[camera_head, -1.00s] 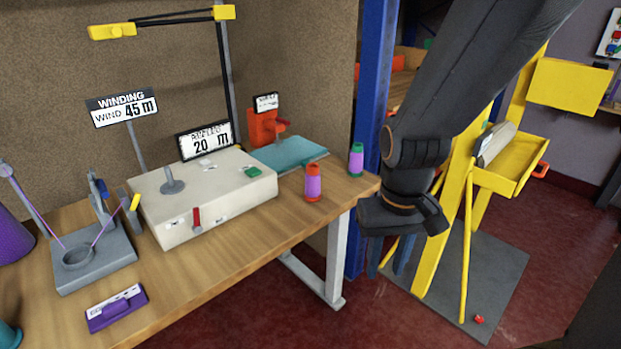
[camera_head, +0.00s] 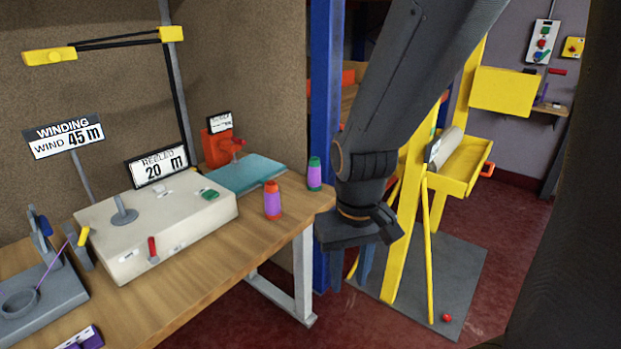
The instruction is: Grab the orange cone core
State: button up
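The orange cone core (camera_head: 272,201) stands upright on the wooden workbench (camera_head: 205,262) near its right end, with purple thread around its middle. A similar green cone core (camera_head: 314,174), also with purple thread, stands just behind and to its right. My gripper (camera_head: 352,270) hangs pointing down, off the right end of the bench and to the right of both cones. Its two fingers are apart with nothing seen between them. It touches neither cone.
A blue post (camera_head: 323,110) rises behind the bench end. A yellow stand (camera_head: 408,225) is right of my gripper. Red floor is open in front.

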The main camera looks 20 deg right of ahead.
aim_at(273, 212)
jog(key=k, duration=0.3)
jog(key=z, duration=0.5)
jog(key=i, duration=0.85)
jog(key=u, duration=0.65)
jog(key=i, duration=0.6)
jog(key=u, duration=0.45)
